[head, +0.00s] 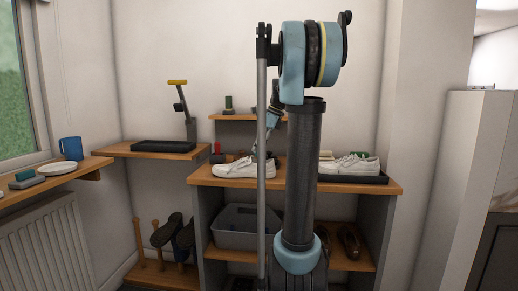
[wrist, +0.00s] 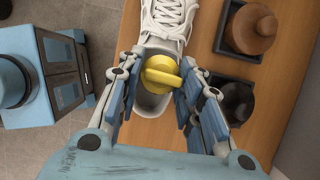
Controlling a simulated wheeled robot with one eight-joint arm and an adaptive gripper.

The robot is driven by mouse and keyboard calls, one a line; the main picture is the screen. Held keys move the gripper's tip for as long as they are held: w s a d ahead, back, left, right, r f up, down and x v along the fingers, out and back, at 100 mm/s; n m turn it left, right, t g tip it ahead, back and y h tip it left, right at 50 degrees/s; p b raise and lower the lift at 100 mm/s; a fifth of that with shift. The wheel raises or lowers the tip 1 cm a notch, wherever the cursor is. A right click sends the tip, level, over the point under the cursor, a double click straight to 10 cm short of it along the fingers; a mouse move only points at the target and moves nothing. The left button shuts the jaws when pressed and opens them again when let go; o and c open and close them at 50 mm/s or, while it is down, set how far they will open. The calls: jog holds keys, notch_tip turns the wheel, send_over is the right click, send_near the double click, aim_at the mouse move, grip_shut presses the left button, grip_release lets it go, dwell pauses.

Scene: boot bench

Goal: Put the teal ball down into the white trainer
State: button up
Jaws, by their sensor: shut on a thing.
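The white trainer (head: 232,169) stands on the wooden bench top in the head view, toe to the left. My gripper (wrist: 162,62) is shut on a yellow rounded thing (wrist: 160,73) with a raised bar, over the trainer's opening. I cannot tell whether the yellow thing touches the shoe. In the head view my gripper is mostly hidden behind my arm. I see no teal ball in either view.
More white shoes (head: 352,165) stand on a black tray at the right of the bench (head: 330,185). In the wrist view a brown round thing (wrist: 253,27) and a black one (wrist: 237,102) sit in dark trays close by. A grey bin (head: 230,238) is on the shelf below.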

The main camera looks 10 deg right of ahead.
jog(key=shift+s, duration=0.1)
jog(key=shift+f, duration=0.15)
dwell(0.3)
jog(key=shift+f, duration=1.3)
jog(key=o, duration=1)
jog(key=shift+r, duration=4.45)
jog(key=shift+s, duration=0.1)
